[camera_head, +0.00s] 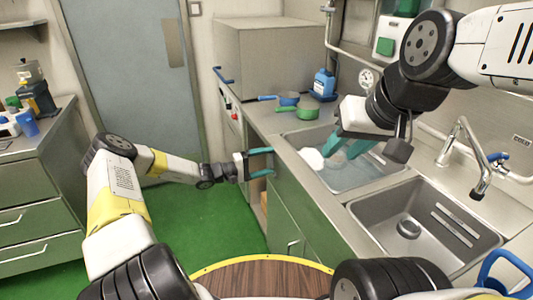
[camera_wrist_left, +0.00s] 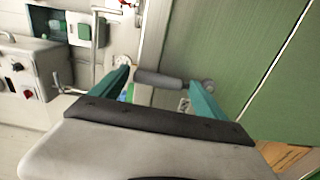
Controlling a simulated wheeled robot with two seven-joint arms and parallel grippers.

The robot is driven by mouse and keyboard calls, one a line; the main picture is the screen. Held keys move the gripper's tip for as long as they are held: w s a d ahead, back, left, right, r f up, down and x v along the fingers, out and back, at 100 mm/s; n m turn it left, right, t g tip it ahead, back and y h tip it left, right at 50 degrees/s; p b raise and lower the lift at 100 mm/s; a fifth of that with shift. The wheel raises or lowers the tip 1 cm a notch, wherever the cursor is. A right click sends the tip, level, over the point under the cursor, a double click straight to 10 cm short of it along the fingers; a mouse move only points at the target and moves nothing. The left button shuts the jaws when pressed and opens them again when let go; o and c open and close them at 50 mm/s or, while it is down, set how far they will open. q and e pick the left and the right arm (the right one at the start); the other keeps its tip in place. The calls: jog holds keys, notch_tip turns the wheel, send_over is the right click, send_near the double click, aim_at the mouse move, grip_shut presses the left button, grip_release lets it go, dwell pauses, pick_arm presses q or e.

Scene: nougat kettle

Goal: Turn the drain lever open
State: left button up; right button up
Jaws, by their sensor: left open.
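A grey lever-like handle (camera_wrist_left: 160,78) with a round grey end lies across the space between my left fingertips in the left wrist view; I take it to be the drain lever. My left gripper (camera_wrist_left: 162,88) is open around or just short of it; I cannot tell if they touch. In the head view my left gripper (camera_head: 268,162) is at the green cabinet front below the counter edge, and the lever cannot be made out there. My right gripper (camera_head: 345,148) is over the left sink basin (camera_head: 365,185), its teal fingers apart.
The left basin holds water and a white object (camera_head: 312,158) near my right fingers. The right basin (camera_head: 420,215) is empty, with a tap (camera_head: 470,150) behind it. Blue and green pans (camera_head: 297,112) and a blue bottle (camera_head: 324,82) stand on the counter. Green floor (camera_head: 230,220) is clear.

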pick_arm(q)
jog(key=v, duration=0.7)
jog(key=shift+s+a, duration=0.15)
jog(key=shift+a, duration=0.2)
